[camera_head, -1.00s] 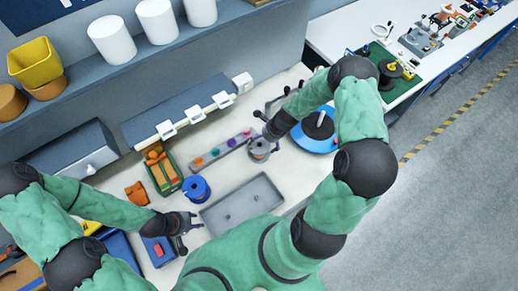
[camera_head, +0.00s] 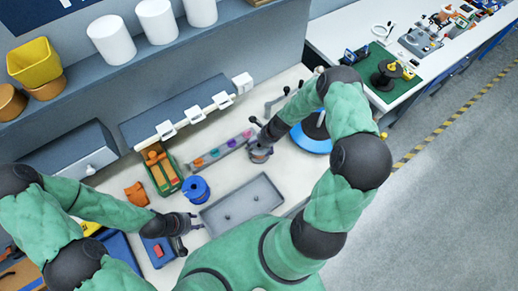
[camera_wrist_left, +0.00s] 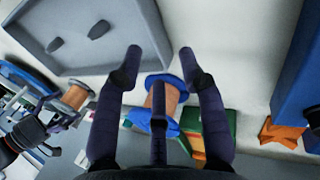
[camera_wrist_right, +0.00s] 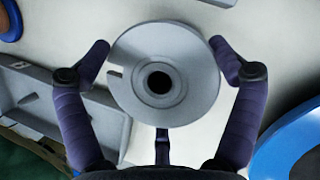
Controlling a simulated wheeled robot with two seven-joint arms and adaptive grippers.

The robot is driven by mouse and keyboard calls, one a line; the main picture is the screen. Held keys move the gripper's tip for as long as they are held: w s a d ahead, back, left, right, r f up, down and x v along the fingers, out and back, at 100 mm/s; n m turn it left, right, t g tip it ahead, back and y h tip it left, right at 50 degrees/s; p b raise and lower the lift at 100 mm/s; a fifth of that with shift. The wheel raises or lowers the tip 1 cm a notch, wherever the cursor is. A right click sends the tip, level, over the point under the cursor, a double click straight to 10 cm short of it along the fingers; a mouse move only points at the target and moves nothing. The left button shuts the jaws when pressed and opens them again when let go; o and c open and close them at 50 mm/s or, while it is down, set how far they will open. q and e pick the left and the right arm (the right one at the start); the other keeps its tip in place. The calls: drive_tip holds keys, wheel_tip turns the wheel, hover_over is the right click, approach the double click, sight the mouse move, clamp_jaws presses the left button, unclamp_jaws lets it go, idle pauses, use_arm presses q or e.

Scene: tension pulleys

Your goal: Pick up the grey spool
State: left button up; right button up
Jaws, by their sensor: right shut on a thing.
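The grey spool (camera_head: 260,155) is held in my right gripper (camera_head: 263,143), near the middle of the bench between the grey tray and the blue round base. In the right wrist view its round flange (camera_wrist_right: 190,60), with a dark centre hole and a rim notch, lies between the fingers (camera_wrist_right: 160,47), which close on it from both sides. The left wrist view shows its copper winding (camera_wrist_left: 75,96). Its height above the bench is hard to tell. My left gripper (camera_head: 190,222) is open and empty, its fingers (camera_wrist_left: 160,55) apart near the tray's left end.
A blue spool (camera_head: 196,189) with copper winding stands left of the grey tray (camera_head: 242,203). A grey strip with coloured pieces (camera_head: 222,148) lies behind the tray. The blue round base (camera_head: 313,133) is close right of my right gripper. A green-and-orange box (camera_head: 162,170) stands further left.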

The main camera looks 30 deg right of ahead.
drive_tip(key=shift+d+r, duration=0.1)
drive_tip(key=shift+r, duration=0.6)
use_arm(q)
drive_tip(key=shift+f+b, duration=0.35)
use_arm(e)
drive_tip(key=s+a+r, duration=0.2)
drive_tip(key=s+r, duration=0.9)
drive_tip(key=s, duration=0.2)
drive_tip(key=shift+s+a+r, duration=0.3)
drive_tip(key=shift+s+a, duration=0.05)
drive_tip(key=shift+a, duration=0.05)
